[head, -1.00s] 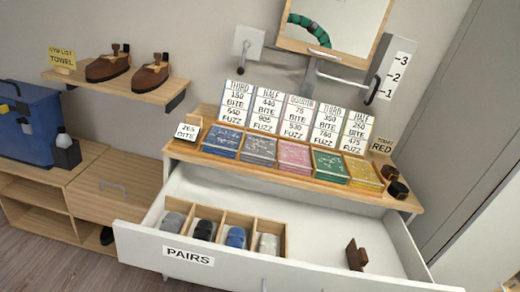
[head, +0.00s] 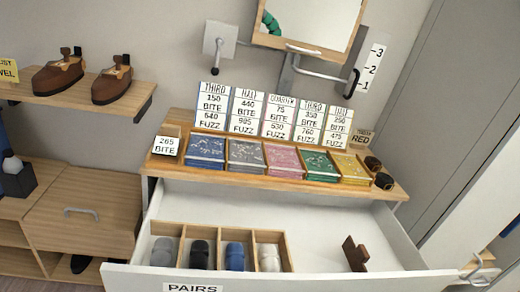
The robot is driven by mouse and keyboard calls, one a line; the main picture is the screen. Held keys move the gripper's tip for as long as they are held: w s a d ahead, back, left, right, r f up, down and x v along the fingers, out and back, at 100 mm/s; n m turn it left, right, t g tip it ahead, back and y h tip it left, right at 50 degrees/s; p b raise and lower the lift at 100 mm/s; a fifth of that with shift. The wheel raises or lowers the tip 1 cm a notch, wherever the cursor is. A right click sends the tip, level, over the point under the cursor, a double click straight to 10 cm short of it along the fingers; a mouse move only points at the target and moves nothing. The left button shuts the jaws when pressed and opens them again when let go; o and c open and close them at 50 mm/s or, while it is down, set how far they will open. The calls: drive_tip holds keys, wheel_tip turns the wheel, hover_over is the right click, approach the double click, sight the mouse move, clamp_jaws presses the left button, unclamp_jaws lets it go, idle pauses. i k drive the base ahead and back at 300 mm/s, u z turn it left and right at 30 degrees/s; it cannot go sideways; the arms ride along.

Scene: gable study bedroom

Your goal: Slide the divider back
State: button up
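A white drawer (head: 330,232) stands pulled open below a wooden top. In its left part is a wooden compartment divider (head: 288,262), with rolled socks in its compartments: grey (head: 163,251), black (head: 199,254), blue (head: 234,256) and white (head: 269,257). A dark brown upright piece (head: 355,254) stands alone in the right part of the drawer, apart from the compartments. I cannot tell for sure which of these two is the divider meant. My gripper is not in view.
The drawer front bears a "PAIRS" label (head: 192,288). Colored packets (head: 285,160) and price cards (head: 277,118) line the top above. A hinged mirror (head: 310,22) hangs over them. Shoes (head: 58,76) sit on a left shelf. The drawer floor between compartments and brown piece is clear.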

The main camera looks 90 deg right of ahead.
sight(356, 258)
drive_tip(key=z, duration=5.45)
drive_tip(key=i, duration=0.7)
drive_tip(key=u, duration=1.4)
